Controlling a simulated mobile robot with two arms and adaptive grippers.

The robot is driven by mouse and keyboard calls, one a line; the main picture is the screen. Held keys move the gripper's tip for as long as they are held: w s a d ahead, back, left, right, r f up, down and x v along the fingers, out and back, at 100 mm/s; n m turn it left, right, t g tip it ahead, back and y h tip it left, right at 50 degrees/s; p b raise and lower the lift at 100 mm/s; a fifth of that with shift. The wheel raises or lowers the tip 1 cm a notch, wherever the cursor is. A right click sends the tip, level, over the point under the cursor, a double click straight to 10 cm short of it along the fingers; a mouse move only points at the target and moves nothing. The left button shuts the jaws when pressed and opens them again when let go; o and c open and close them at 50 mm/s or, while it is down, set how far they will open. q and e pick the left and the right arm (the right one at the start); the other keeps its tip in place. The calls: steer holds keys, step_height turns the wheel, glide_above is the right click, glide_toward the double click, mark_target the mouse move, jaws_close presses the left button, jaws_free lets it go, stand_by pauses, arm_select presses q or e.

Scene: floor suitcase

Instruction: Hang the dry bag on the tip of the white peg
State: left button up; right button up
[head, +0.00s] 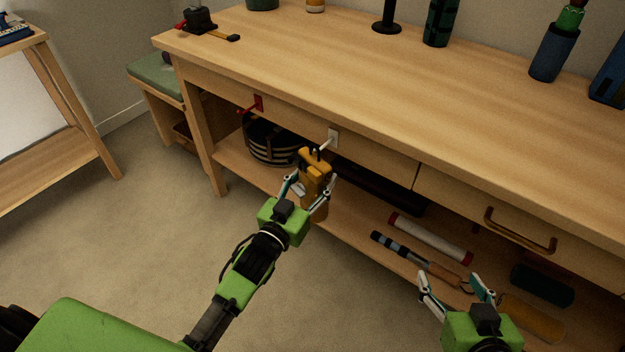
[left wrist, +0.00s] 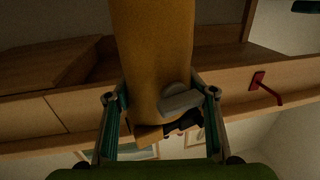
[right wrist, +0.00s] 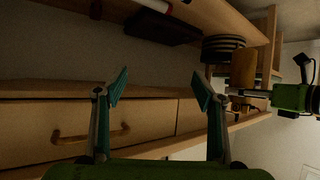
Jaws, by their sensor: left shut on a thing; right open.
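The dry bag (head: 318,175) is orange-yellow with a black strap or loop at its top. My left gripper (head: 308,192) is shut on it and holds it upright below the white peg. The bag fills the middle of the left wrist view (left wrist: 155,60), between the fingers. The white peg (head: 326,143) sticks out from a white plate on the bench's front face. The bag's top is close to the peg in the head view; whether they touch I cannot tell. My right gripper (head: 457,290) is open and empty, in front of the lower shelf.
A red peg (head: 250,108) is left of the white one. The bench top (head: 330,60) carries several bottles and tools at its back. The lower shelf (head: 365,235) holds a striped round basket (head: 272,142), tubes and rolls. A drawer handle (head: 520,235) juts out at right.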

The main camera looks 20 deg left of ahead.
arm_select(q)
steer(key=shift+w+d+f+b, duration=0.2)
steer(key=shift+w+f, duration=0.05)
steer(key=shift+w, duration=0.25)
steer(key=shift+w+d+f+b, duration=0.15)
steer(key=shift+w+f+b, duration=0.1)
steer(key=shift+w, duration=0.2)
arm_select(e)
steer(key=w+r, duration=0.1)
steer(key=r+t, duration=0.1)
steer(key=r, duration=0.1)
steer(key=w+a+r+t, duration=0.1)
steer(key=shift+w+a+r+y, duration=0.1)
steer(key=shift+w+r+y, duration=0.2)
steer(key=shift+y, duration=0.1)
arm_select(q)
steer(key=shift+f, duration=0.1)
arm_select(e)
steer(key=shift+f, duration=0.15)
